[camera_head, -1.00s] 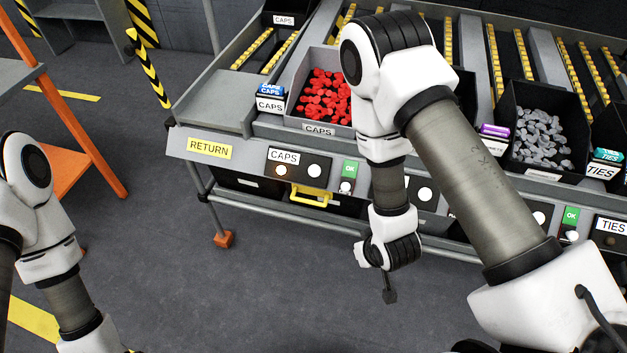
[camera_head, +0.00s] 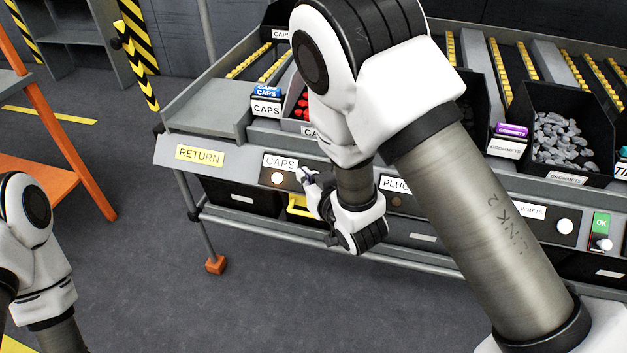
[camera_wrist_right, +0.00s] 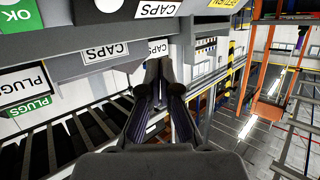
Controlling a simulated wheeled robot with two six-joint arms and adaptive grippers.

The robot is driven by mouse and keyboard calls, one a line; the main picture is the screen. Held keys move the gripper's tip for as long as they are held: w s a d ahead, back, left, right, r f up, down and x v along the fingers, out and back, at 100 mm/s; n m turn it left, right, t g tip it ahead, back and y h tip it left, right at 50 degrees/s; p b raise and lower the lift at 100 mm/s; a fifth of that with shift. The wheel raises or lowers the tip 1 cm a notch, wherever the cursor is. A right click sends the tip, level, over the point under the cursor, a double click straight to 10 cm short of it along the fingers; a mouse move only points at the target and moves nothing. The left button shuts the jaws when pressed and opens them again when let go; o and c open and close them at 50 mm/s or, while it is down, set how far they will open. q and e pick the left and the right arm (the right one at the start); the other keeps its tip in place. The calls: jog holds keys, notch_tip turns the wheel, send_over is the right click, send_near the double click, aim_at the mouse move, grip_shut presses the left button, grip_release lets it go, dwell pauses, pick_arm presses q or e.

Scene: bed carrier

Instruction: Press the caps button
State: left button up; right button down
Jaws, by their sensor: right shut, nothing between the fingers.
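The CAPS panel (camera_head: 281,162) is on the front of the workstation, with a pale, warm-lit round button (camera_head: 278,178) under its label. My right gripper (camera_head: 309,177) is shut and empty. Its tips are at the right part of this panel, just right of the lit button. They hide the second round button of the panel. I cannot tell whether they touch it. In the right wrist view the shut fingers (camera_wrist_right: 160,76) point towards the station front, close to a CAPS label (camera_wrist_right: 105,52). My left gripper is out of view; only part of the left arm shows.
The RETURN label (camera_head: 200,155) is to the left, and the PLUGS panel (camera_head: 396,185) to the right. Grey parts (camera_head: 562,140) fill a black bin. An orange-framed rack stands at far left.

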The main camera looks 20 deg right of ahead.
jog(key=w+d+f+b, duration=0.3)
jog(key=w+f+b, duration=0.1)
jog(key=f, duration=0.1)
jog(key=shift+w+f, duration=0.2)
dwell(1.3)
jog(key=shift+w+d+f, duration=0.2)
jog(key=shift+w+f, duration=0.05)
jog(key=shift+f, duration=0.05)
jog(key=shift+w+d+f+b, duration=0.2)
jog(key=shift+w+f+b, duration=0.05)
jog(key=shift+f+b, duration=0.1)
dwell(0.7)
jog(key=shift+r, duration=0.15)
jog(key=shift+s+a+r+p, duration=0.4)
jog(key=shift+s+r+p, duration=0.1)
jog(key=shift+s, duration=0.05)
